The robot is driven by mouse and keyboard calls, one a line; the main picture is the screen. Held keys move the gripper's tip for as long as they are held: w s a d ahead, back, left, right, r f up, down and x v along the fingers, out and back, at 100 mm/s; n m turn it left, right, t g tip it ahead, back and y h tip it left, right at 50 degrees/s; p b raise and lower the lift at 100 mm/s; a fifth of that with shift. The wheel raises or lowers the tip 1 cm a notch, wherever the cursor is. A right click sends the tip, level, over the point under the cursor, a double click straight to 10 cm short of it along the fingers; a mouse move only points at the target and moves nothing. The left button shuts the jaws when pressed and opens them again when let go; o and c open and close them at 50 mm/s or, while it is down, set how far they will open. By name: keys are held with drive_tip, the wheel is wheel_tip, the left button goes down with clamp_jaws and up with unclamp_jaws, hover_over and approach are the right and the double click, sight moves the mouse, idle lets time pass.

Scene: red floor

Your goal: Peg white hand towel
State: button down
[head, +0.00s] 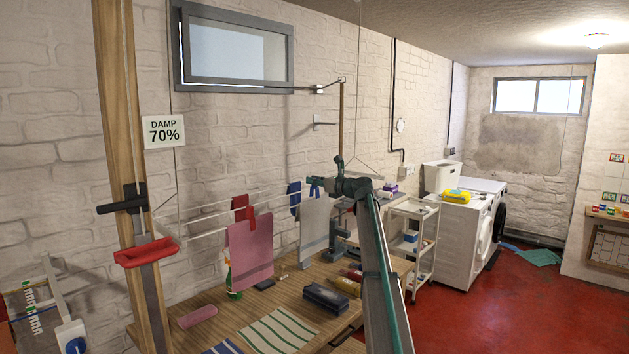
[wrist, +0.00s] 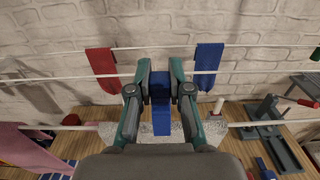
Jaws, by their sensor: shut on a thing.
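A pale grey-white hand towel (head: 315,222) hangs over the front line of the drying rack; its speckled top edge shows below my gripper in the wrist view (wrist: 215,131). My gripper (wrist: 160,84) is shut on a blue peg (wrist: 161,116), which is upright between the two fingers. The peg's lower end is over the towel and the line. I cannot tell whether it grips the towel. In the head view the blue peg (head: 314,187) shows at the towel's top, with my arm to its right.
A pink towel (head: 250,251) hangs left on the same line. A red cloth (wrist: 101,69) and a blue cloth (wrist: 207,67) hang on a line behind. Below is a wooden table (head: 245,312) with a striped cloth (head: 278,330) and a dark box (head: 325,297). The brick wall is close behind.

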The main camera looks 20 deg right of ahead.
sight(318, 190)
drive_tip(key=shift+f+b, duration=0.6)
drive_tip(key=shift+f, duration=1.15)
drive_tip(key=c, duration=1)
unclamp_jaws()
drive_tip(key=shift+s, duration=0.1)
drive_tip(key=v, duration=1.2)
